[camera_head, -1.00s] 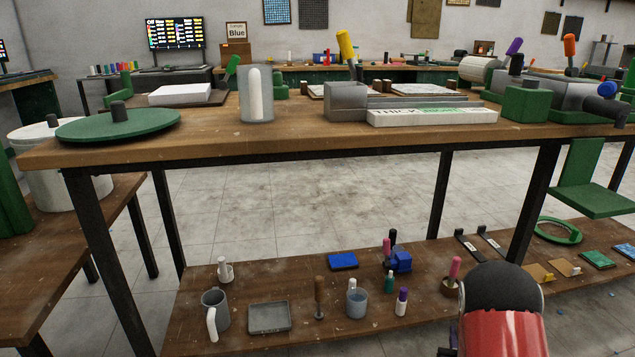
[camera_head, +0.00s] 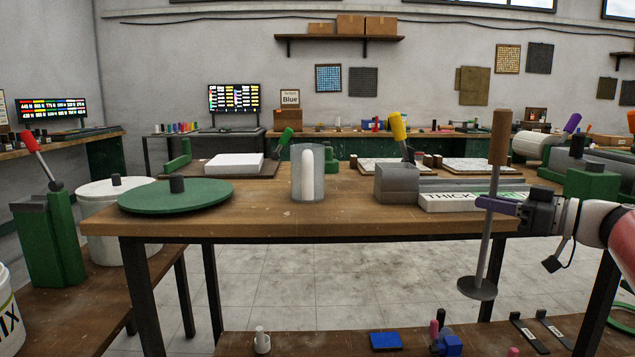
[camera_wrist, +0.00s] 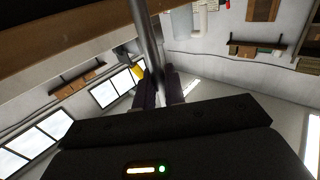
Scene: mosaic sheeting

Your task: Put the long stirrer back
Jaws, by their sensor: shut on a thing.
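The long stirrer (camera_head: 486,240) has a brown wooden handle at the top, a thin grey shaft and a flat round grey disc at the bottom. It hangs nearly upright, handle up, in front of the workbench's right part, with its disc below the bench top's front edge. My gripper (camera_head: 492,204) comes in from the right and is shut on the shaft just below the handle. In the wrist view the shaft (camera_wrist: 146,45) runs up from between the dark fingers (camera_wrist: 162,88).
The wooden bench (camera_head: 300,225) carries a green turntable (camera_head: 176,195), a clear cylinder with a white rod (camera_head: 308,172), a grey block (camera_head: 396,183) and a white THICK-labelled slab (camera_head: 450,201) behind the stirrer. The lower shelf (camera_head: 290,344) holds a blue block (camera_head: 385,341) and small bottles.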

